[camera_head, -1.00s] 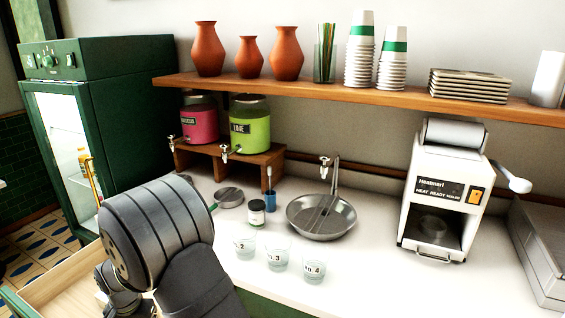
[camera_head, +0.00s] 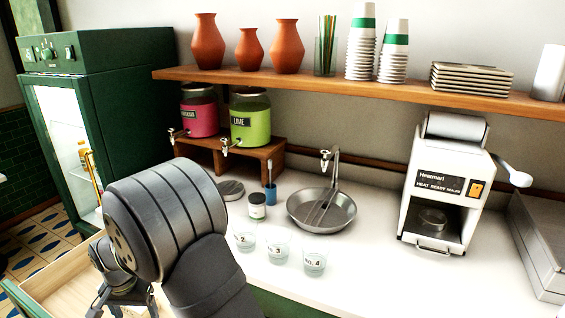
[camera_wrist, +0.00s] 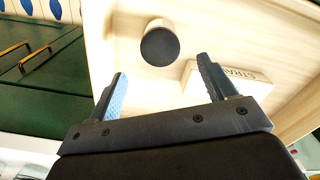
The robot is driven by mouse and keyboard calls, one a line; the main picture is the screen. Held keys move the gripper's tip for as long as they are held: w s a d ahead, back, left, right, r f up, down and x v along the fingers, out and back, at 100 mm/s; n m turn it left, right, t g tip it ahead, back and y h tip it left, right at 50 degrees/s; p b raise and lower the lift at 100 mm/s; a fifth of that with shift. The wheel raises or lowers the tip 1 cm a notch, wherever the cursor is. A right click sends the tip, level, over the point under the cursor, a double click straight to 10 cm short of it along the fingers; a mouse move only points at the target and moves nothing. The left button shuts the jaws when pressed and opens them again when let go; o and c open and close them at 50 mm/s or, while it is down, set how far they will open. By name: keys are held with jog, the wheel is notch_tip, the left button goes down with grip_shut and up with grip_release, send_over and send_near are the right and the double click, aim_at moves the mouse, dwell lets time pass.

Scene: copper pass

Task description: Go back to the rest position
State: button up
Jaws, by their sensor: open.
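My gripper (camera_wrist: 161,82) is open in the wrist view, its two fingers wide apart with nothing between them. It is above a pale wooden drawer (camera_wrist: 130,30), and a round black-topped object (camera_wrist: 159,45) and a white box with partly readable lettering (camera_wrist: 228,78) lie beyond the fingertips. In the head view my arm fills the lower left, over the same open drawer (camera_head: 42,292). The gripper's fingertips cannot be made out clearly there.
A green cabinet (camera_head: 110,110) stands left. A white machine (camera_head: 445,190) stands right. The shelf (camera_head: 340,85) is above.

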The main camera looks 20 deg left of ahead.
notch_tip(320, 180, up, 22)
jog(key=w+d+m, duration=0.1)
jog(key=w+m, duration=0.5)
jog(key=w, duration=0.7)
jog(key=w+d+m, duration=0.2)
jog(key=w+m, duration=0.5)
jog(key=w, duration=0.6)
jog(key=shift+w+d+r, duration=0.15)
jog(key=shift+w+d, duration=0.1)
jog(key=shift+w, duration=0.1)
jog(key=shift+o, duration=0.2)
jog(key=o, duration=0.5)
jog(key=shift+c, duration=0.2)
